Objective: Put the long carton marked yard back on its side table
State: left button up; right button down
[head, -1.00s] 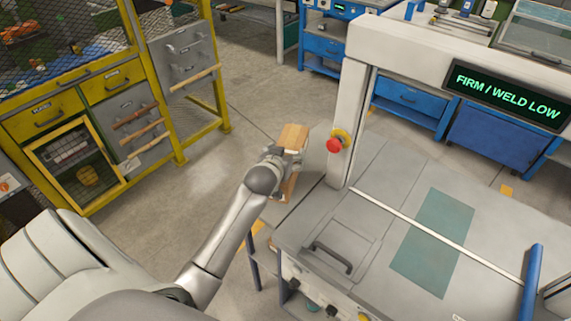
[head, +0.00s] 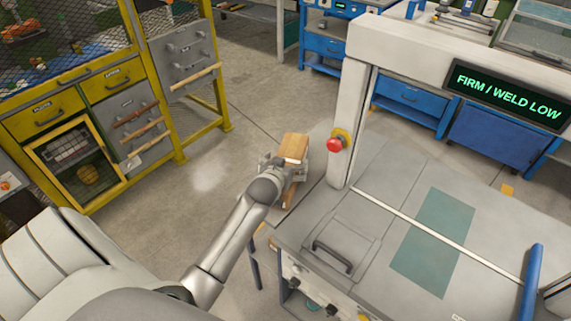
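The long carton (head: 294,147) is a tan-brown box, seen from above beside the machine's left post. Its marking cannot be read from here. My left gripper (head: 284,168) is shut on it, with the fingers around its middle. The carton's lower part shows below the gripper. The side table (head: 314,170) is a low grey top against the machine's left side, partly hidden by the carton and my arm. The carton is over this table; whether its underside touches the top cannot be told. My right gripper is not in view.
The machine (head: 375,225) with a grey top, a red stop button (head: 338,140) and a lit sign (head: 508,91) stands close on the right. A yellow caged cabinet (head: 110,95) is at left. The floor (head: 225,150) between is clear. Blue benches stand behind.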

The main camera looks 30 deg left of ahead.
pick_arm(q)
jog(key=shift+r, duration=0.1)
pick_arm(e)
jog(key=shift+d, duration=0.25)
pick_arm(q)
jog(key=shift+s+d+r, duration=0.15)
jog(key=shift+s+r, duration=0.05)
jog(key=shift+s, duration=0.15)
jog(key=v, duration=1.1)
jog(key=shift+s+r+b, duration=0.1)
jog(key=shift+b, duration=0.3)
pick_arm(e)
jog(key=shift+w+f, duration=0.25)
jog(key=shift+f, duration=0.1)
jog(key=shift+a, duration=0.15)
